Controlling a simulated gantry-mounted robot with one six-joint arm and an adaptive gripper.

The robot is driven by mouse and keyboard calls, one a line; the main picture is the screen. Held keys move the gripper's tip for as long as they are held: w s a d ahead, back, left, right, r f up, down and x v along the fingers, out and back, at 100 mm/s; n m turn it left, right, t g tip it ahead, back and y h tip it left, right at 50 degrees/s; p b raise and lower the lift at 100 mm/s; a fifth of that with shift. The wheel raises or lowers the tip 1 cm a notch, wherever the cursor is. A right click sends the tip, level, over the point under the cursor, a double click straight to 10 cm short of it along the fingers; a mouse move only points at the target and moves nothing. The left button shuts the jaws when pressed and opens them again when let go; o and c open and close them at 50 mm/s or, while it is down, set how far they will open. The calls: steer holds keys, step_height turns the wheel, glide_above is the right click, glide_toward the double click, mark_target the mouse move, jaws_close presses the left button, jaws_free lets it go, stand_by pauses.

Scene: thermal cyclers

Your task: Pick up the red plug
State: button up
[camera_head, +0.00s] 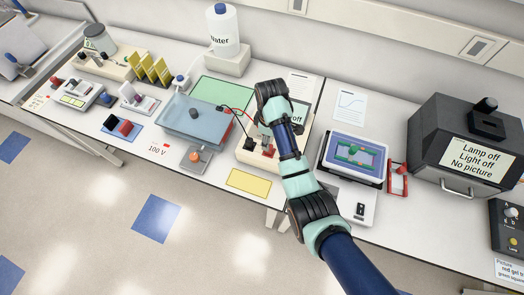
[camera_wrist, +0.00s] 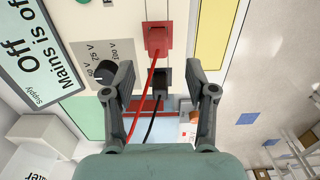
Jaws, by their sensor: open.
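The red plug (camera_wrist: 158,38) sits at the power supply (camera_wrist: 190,35) in the wrist view, with a red cable running from it down between my fingers. A black plug (camera_wrist: 163,83) with a black cable is just below it in that view. My gripper (camera_wrist: 166,84) is open and empty, its fingers apart on either side of the cables. The red plug lies above the fingertips in the picture, not between them. In the head view a red part (camera_head: 268,151) shows on the power supply beside my arm. My fingers are mostly hidden there by my wrist.
The supply has a dial (camera_wrist: 104,70) and a display reading "Off" (camera_wrist: 35,60). A yellow mat (camera_head: 249,183) lies in front. A gel tray (camera_head: 352,153) is at right.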

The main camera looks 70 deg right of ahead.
step_height(320, 180, down, 7)
steer(key=shift+s+d+r, duration=0.1)
steer(key=shift+d, duration=0.05)
jaws_close()
stand_by(0.4)
